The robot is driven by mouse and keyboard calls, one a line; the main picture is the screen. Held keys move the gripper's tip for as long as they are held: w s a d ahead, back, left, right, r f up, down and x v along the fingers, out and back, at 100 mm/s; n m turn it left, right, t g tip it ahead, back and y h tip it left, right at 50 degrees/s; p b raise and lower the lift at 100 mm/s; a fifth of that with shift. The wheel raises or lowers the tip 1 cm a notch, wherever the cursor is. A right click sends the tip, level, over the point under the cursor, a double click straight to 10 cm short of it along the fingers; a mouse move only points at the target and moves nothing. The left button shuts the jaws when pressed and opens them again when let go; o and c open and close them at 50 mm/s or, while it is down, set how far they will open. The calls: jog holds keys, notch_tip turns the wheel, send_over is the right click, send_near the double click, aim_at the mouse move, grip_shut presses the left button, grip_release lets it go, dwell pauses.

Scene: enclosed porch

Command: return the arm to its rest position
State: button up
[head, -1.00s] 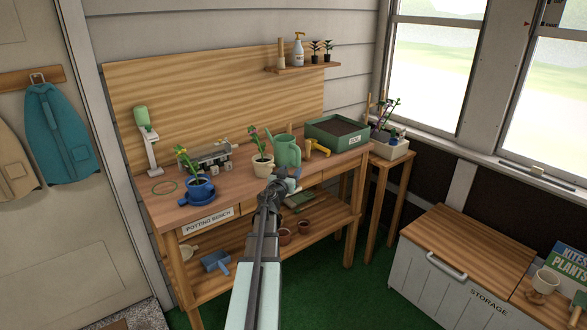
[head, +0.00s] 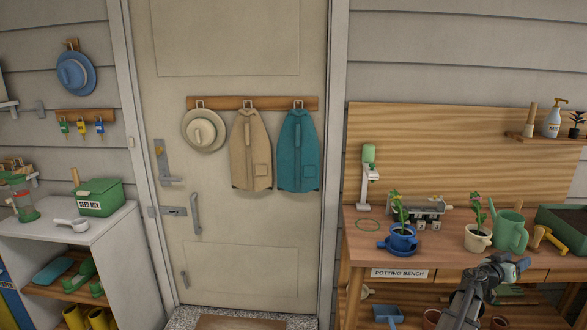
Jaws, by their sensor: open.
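My gripper (head: 514,268) shows at the lower right in the head view, at the end of my dark arm, in front of the front edge of the potting bench (head: 440,264). It is small in the picture and appears empty. Its jaws are open. Behind it on the bench stand a cream pot with a plant (head: 478,238) and a green watering can (head: 511,232). A blue pot with a plant (head: 402,240) stands on a blue saucer further left. Most of my arm is cut off by the bottom edge.
A door (head: 240,240) with a tan jacket (head: 250,150) and a teal jacket (head: 297,150) is left of the bench. A white shelf unit (head: 125,250) with a green seed box (head: 100,198) is at far left. A soil tray (head: 565,228) sits at the bench's right.

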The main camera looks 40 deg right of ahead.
jog(key=s+a+f+g+y, duration=0.3)
jog(key=s+a+f+y, duration=0.3)
jog(key=f, duration=0.1)
jog(key=w+a+f+n+t+y, duration=0.2)
jog(key=a+f+y, duration=0.2)
jog(key=a+f, duration=0.5)
jog(key=w+a+f+n+t+y, duration=0.2)
jog(key=w+a+f+y, duration=0.2)
jog(key=w+a+f, duration=1.05)
jog(key=w+a+f+n+t+y, duration=0.2)
jog(key=w+a+f+n+y, duration=0.15)
jog(key=w+a+f, duration=1.05)
jog(key=s+a+f+n+g+y, duration=0.1)
jog(key=a+f+n+y, duration=0.15)
jog(key=a, duration=1.65)
jog(key=s+a+f+n+g+h, duration=0.1)
jog(key=s+a+f+n+g, duration=0.1)
jog(key=a, duration=0.8)
jog(key=s+a+f+n+g+h, duration=0.1)
jog(key=s+a+f+n, duration=0.3)
jog(key=a, duration=0.6)
jog(key=shift+s+a+f+n+g, duration=0.15)
jog(key=shift+s+n+g, duration=0.25)
jog(key=shift+s, duration=0.4)
